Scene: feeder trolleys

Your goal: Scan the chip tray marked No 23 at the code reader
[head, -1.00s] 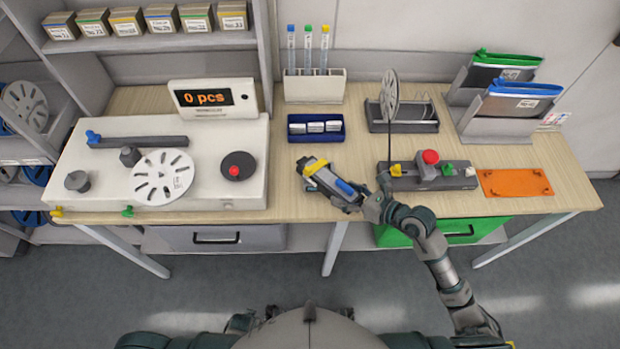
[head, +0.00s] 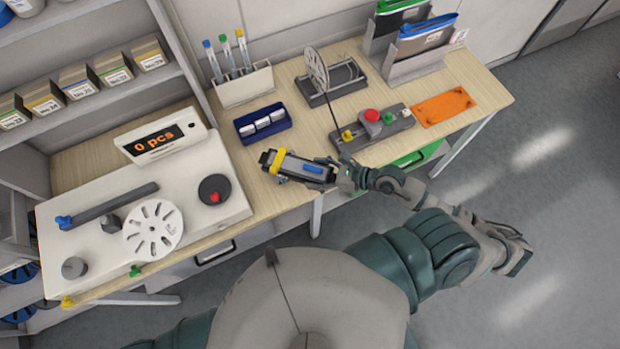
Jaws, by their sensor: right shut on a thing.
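My right gripper (head: 334,172) is shut on a dark grey device (head: 290,166) with a yellow band and a blue patch. It holds the device above the front edge of the bench; whether this is the code reader I cannot tell. A blue tray (head: 263,123) with white pieces lies on the bench behind the device. My left gripper is not in view.
A white counting machine (head: 195,200) with a "0 pcs" display (head: 159,139) fills the bench's left. Behind stand a tube holder (head: 244,88) and a reel stand (head: 333,83). A grey fixture with a red button (head: 372,115) and an orange mat (head: 442,107) lie right.

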